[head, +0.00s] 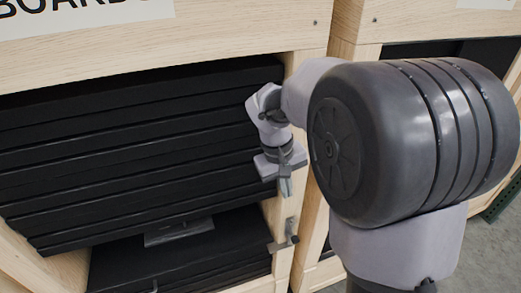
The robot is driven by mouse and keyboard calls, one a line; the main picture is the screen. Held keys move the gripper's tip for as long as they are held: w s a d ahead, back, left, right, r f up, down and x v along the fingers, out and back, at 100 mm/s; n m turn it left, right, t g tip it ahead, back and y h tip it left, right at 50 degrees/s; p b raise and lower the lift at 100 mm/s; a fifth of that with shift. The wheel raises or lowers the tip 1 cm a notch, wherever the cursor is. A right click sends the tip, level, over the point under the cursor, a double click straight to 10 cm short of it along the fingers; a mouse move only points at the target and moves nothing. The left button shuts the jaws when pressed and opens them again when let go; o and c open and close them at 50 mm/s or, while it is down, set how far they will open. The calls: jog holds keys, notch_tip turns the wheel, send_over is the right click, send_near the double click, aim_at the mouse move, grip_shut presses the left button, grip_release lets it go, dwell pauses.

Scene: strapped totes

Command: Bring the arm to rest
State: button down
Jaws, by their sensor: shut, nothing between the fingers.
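My gripper (286,186) hangs from the wrist near the middle of the head view, pointing down. Its fingers are shut and nothing shows between them. It is in front of the right post of the left wooden crate (270,42); I cannot tell the gap between them. My arm is bent, with its large dark joint filling the right of the view and hiding part of what is behind it.
The left crate holds several stacked black boards (130,150). A grey metal plate (180,231) lies below the upper stack. A metal latch (284,238) sticks out from the post. Another wooden crate (400,24) stands at right. Grey floor (500,232) shows at far right.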

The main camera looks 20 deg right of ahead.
jog(key=s+a+f+m+t+y+b, duration=0.1)
jog(key=s+a+m+t+y+b, duration=0.1)
jog(key=s+a+b, duration=0.3)
jog(key=s+a+f+m+t+y+b, duration=0.1)
jog(key=s+a+b, duration=0.5)
jog(key=s, duration=0.7)
jog(key=m+t+y, duration=0.1)
jog(key=t, duration=0.1)
jog(key=shift+s+a+f+m+t, duration=0.25)
jog(key=shift+a+f+m+t, duration=0.05)
jog(key=shift+a+f+m, duration=0.1)
